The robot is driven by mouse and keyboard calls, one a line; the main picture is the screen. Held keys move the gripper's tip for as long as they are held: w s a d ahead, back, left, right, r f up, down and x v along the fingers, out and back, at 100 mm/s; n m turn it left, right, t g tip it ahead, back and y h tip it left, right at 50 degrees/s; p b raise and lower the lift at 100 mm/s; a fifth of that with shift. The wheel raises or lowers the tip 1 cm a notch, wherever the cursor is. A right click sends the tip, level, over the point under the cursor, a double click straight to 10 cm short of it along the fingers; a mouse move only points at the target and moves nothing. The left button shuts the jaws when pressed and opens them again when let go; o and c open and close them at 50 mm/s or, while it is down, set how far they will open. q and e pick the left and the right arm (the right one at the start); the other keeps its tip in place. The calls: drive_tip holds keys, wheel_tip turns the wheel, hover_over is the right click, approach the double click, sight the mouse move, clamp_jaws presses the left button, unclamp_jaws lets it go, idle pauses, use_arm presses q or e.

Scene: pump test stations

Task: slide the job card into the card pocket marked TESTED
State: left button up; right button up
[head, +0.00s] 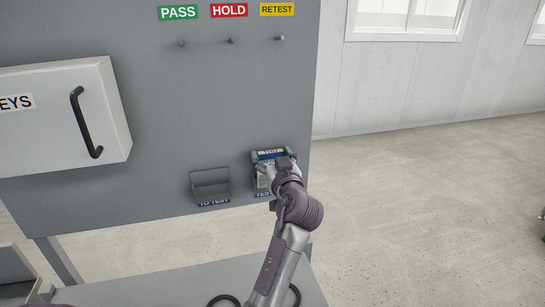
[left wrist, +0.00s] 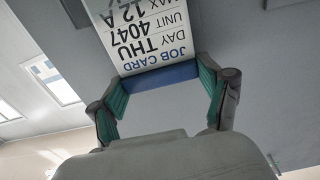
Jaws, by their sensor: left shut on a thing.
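The job card (left wrist: 150,32) is white with black print and a blue strip along one edge. It appears upside down in the left wrist view, its far part cut off by the frame. My left gripper (left wrist: 163,103) is shut on the card at the blue-strip end, with a teal-padded finger on each side. In the head view my left gripper (head: 273,170) is at the right pocket, whose blue label (head: 263,194) reads "TES" before my wrist covers it. The card's top (head: 270,154) shows there; how far it sits inside the pocket is hidden. My right gripper is not in view.
An empty grey pocket (head: 210,184) marked TO TEST is just left. A white key cabinet (head: 60,115) with a black handle hangs further left. Pegs (head: 230,41) under PASS, HOLD and RETEST labels are above. A grey bench top (head: 180,290) lies below, with dark rings.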

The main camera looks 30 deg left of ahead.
sight(269, 115)
use_arm(q)
drive_tip(key=o, duration=1)
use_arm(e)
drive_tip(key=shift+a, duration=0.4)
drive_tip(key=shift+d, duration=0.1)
use_arm(q)
wheel_tip(269, 115, up, 10)
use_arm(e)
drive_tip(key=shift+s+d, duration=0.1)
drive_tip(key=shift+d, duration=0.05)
